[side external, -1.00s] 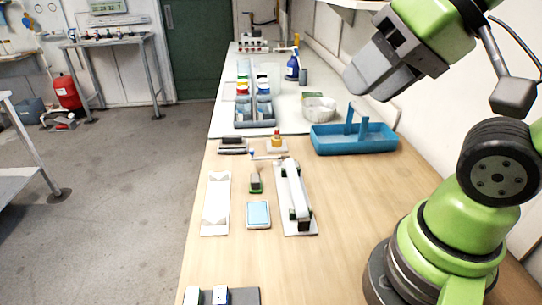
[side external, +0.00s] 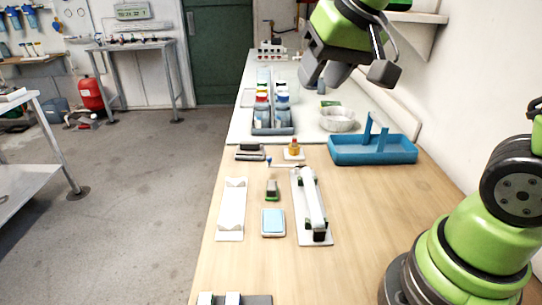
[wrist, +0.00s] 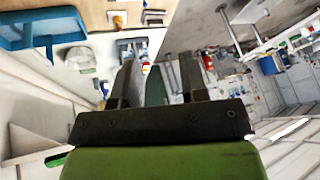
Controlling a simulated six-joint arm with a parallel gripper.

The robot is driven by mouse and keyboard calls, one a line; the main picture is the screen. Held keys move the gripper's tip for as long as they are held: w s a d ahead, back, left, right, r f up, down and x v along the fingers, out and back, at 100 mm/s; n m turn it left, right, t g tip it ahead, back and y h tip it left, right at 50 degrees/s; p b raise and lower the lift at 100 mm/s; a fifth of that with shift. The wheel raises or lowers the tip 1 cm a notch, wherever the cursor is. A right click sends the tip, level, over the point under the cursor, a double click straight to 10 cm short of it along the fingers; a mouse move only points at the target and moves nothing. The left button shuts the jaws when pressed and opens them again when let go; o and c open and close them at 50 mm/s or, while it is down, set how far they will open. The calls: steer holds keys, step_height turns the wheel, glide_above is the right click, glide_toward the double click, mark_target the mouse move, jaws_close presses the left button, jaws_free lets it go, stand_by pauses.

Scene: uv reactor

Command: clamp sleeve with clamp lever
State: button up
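The white tubular sleeve (side external: 312,202) lies lengthwise in dark end holders on a white base plate (side external: 327,238) on the wooden bench. A thin clamp lever (side external: 285,166) with a blue knob (side external: 269,161) sticks out to the left at the sleeve's far end. Whether the lever is clamped is too small to tell. My gripper (side external: 325,78) is high above the far part of the bench, well away from the sleeve and lever. In the wrist view my gripper (wrist: 157,75) has its two fingers apart with nothing held between them. The sleeve and lever are not clear in the wrist view.
A blue tray (side external: 372,155) with an upright handle stands right of the sleeve. A white cradle (side external: 232,210), a light-blue pad (side external: 273,222) and a small green-and-grey block (side external: 272,190) lie left. A bottle rack (side external: 273,129) stands behind.

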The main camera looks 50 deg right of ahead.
steer(key=w+d+f+g+h, duration=0.1)
steer(key=w+d+f, duration=0.2)
steer(key=w+f, duration=0.5)
glide_toward(269, 157)
steer(key=shift+g+h, duration=0.3)
steer(key=x, duration=0.9)
steer(key=shift+w+a+f, duration=0.1)
steer(key=shift+w+a, duration=0.05)
steer(key=shift+w, duration=0.15)
steer(key=shift+c, duration=0.5)
jaws_close()
